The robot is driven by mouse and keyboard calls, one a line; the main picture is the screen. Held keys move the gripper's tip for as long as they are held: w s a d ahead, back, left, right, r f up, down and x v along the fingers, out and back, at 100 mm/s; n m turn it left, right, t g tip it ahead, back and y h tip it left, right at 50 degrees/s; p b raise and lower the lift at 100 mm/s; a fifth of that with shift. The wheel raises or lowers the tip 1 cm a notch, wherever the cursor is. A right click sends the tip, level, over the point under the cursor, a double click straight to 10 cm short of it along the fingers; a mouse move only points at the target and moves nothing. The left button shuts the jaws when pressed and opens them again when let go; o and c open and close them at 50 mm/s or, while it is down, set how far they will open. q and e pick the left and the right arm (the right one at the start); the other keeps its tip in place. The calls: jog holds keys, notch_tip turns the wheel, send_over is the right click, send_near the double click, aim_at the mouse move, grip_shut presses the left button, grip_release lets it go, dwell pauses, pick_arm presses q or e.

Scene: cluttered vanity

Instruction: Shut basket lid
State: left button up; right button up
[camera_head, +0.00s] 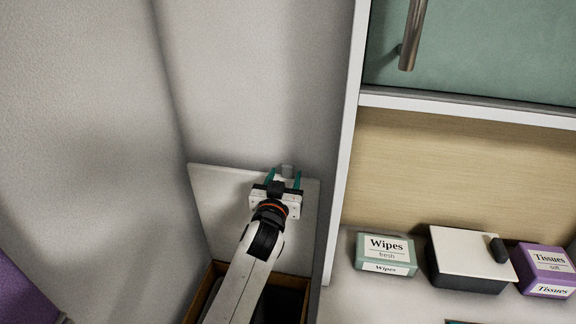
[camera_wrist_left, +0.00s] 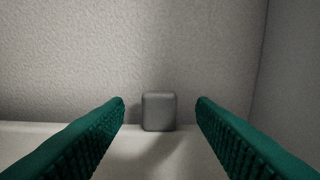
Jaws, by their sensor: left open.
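The basket (camera_head: 292,283) stands in the corner at the lower middle of the head view, with a brown rim and a dark inside. Its white lid (camera_head: 213,196) stands raised, close to upright, at the back against the wall. A small grey knob (camera_head: 288,171) sits at the lid's top edge; it also shows in the left wrist view (camera_wrist_left: 159,112). My left gripper (camera_head: 284,178) is open at the lid's top edge. Its green fingers are on either side of the knob with gaps, not touching it. My arm hides part of the basket and lid. My right gripper is out of view.
A white cabinet side panel (camera_head: 345,150) rises just right of the basket. Right of it, a wipes box (camera_head: 385,254), a black box with a white lid (camera_head: 468,262) and a purple tissues box (camera_head: 545,270) stand on the counter. Walls close off the left and back.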

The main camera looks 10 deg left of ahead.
aim_at(287, 171)
pick_arm(q)
jog(key=w, duration=0.3)
jog(key=shift+w, duration=0.75)
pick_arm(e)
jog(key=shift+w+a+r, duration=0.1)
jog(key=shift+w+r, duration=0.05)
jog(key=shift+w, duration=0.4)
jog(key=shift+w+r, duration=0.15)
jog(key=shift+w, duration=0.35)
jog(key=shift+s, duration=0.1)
pick_arm(q)
jog(key=c, duration=0.6)
grip_shut()
jog(key=shift+f, duration=0.1)
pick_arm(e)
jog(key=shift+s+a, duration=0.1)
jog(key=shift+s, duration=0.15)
